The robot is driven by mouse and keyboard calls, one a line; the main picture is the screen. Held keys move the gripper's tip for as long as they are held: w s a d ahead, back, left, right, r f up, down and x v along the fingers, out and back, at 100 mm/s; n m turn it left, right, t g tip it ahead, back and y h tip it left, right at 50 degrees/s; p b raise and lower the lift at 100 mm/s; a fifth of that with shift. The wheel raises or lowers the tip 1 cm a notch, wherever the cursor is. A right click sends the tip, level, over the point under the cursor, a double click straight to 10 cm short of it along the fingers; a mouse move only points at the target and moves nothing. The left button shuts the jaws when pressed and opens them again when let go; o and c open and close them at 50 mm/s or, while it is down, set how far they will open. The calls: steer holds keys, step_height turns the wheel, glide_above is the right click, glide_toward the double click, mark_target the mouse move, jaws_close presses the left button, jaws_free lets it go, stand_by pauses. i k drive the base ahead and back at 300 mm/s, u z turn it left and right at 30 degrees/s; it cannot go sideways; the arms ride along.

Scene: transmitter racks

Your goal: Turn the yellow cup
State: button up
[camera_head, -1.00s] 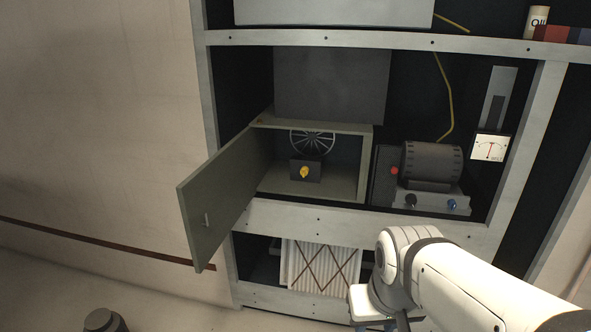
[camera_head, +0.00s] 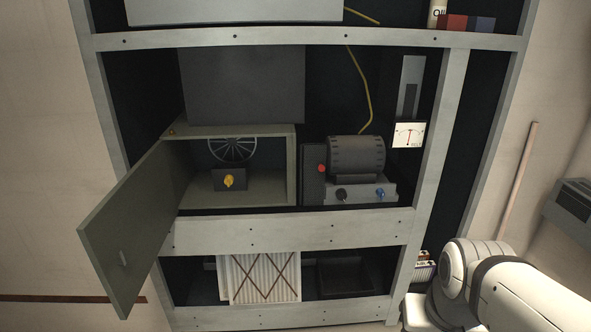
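A small yellow knob-like piece, the yellow cup (camera_head: 229,181), sits on the front of a dark block (camera_head: 222,188) inside an open-fronted cabinet box (camera_head: 292,170). The box's door (camera_head: 135,235) stands wide open to the left. A spoked wheel (camera_head: 232,149) shows behind and above the block. My white arm is at the lower right of the view, well away from the cup. My gripper itself is out of view.
Right of the box are a grey motor unit (camera_head: 357,156) with a red button, knobs (camera_head: 341,193), and a dial meter (camera_head: 408,135). A pleated filter (camera_head: 262,279) stands on the lower shelf. The open door and the rack's crossbar (camera_head: 290,231) border the box.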

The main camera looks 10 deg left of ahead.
mark_target(229, 179)
steer(key=z, duration=0.45)
steer(key=i, duration=1.9)
steer(key=u, duration=0.7)
steer(key=k, duration=0.1)
steer(key=u, duration=2.6)
steer(key=i, duration=1)
